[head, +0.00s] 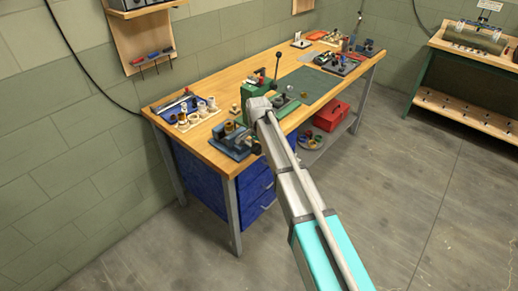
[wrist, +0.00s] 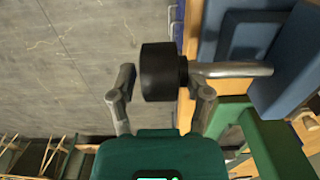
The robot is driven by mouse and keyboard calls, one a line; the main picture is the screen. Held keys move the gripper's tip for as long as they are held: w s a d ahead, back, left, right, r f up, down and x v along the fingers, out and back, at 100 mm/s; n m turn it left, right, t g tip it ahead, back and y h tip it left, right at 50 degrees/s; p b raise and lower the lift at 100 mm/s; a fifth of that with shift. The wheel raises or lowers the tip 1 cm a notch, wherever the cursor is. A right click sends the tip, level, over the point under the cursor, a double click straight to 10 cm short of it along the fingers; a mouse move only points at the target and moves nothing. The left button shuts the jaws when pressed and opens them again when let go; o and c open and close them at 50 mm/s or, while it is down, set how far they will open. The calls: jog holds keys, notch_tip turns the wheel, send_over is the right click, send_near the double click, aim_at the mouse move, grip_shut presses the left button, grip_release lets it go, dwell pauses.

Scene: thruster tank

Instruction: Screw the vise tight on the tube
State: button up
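The blue vise (head: 232,141) sits at the near front corner of the wooden bench. A small brass-coloured piece (head: 229,127) shows at its top; I cannot tell whether this is the tube. In the wrist view the vise's blue body (wrist: 285,75) fills the upper right. A metal rod (wrist: 232,70) runs left from it to a black round knob (wrist: 160,72). My gripper (wrist: 163,88) is open, with one finger on each side of the knob. A gap shows at the left finger; contact at the right finger is unclear. The vise jaws are hidden in the wrist view.
On the bench (head: 205,147), a green lever press (head: 262,88) stands behind my arm. A tray of fittings (head: 190,112) lies to the left, and a green mat (head: 308,84) to the right. A red toolbox (head: 331,115) is on the lower shelf. The floor in front is clear.

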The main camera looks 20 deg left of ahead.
jog(key=c, duration=0.6)
jog(key=shift+d, duration=0.3)
jog(key=shift+c, duration=0.5)
jog(key=shift+s+a, duration=0.1)
jog(key=shift+a, duration=0.05)
jog(key=shift+f, duration=0.1)
jog(key=shift+g, duration=0.3)
jog(key=shift+w+f+g+y+b, duration=0.15)
jog(key=shift+g+y+b, duration=0.1)
jog(key=shift+g, duration=0.25)
jog(key=shift+w+f+g+y+b, duration=0.1)
jog(key=shift+g+y+b, duration=0.15)
jog(key=shift+g, duration=0.25)
jog(key=shift+s+g+y+b, duration=0.1)
jog(key=shift+g+y+b, duration=0.5)
jog(key=shift+g+b, duration=0.7)
grip_shut()
grip_release()
jog(key=shift+g, duration=0.3)
